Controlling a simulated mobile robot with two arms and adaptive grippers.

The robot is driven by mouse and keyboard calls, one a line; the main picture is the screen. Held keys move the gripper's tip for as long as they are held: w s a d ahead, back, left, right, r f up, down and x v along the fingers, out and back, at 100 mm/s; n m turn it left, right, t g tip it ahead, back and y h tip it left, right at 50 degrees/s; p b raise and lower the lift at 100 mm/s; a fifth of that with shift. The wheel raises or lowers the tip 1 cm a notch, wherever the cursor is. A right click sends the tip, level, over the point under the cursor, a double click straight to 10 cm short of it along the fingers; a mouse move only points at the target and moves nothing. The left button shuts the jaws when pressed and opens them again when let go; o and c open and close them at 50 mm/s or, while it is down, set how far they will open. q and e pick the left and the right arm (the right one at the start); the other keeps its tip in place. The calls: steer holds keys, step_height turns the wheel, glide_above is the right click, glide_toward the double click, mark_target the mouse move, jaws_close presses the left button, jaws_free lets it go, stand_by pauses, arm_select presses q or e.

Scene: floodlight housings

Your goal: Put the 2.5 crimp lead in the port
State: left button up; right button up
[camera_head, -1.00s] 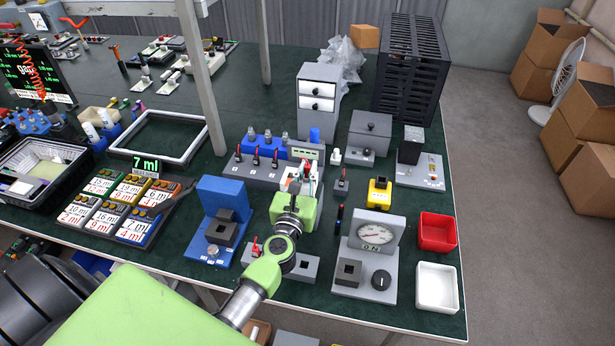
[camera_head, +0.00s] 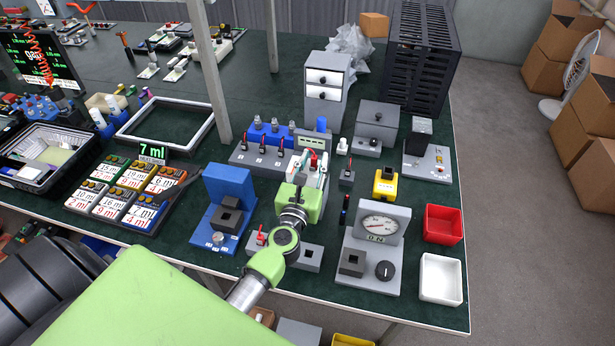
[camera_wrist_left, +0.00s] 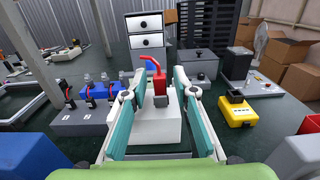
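My left gripper (camera_head: 308,180) reaches over the bench, its fingers pointing away from me. In the left wrist view its two teal fingers (camera_wrist_left: 160,88) stand apart. A white block (camera_wrist_left: 155,125) with a red-handled piece (camera_wrist_left: 153,65) shows between and beyond them; I cannot tell whether the fingers touch it. Several black leads with red parts (camera_head: 261,145) stand upright in a grey rack to the left of the gripper; their labels are too small to read. Square black openings show on a blue stand (camera_head: 230,188) and a grey block (camera_head: 312,257); which is the port is unclear. My right gripper is not in view.
A dial gauge unit (camera_head: 381,224), a yellow block (camera_head: 385,182), a red bin (camera_head: 443,224) and a white bin (camera_head: 440,279) stand to the right. A drawer cabinet (camera_head: 325,85) stands behind. A metal post (camera_head: 207,75) rises left of the rack.

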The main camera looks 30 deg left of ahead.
arm_select(q)
steer(key=b+v, duration=0.2)
steer(key=v, duration=0.9)
steer(key=shift+s+b, duration=0.25)
steer(key=shift+b, duration=0.05)
steer(key=shift+f, duration=0.1)
stand_by(0.6)
steer(key=shift+o, duration=0.3)
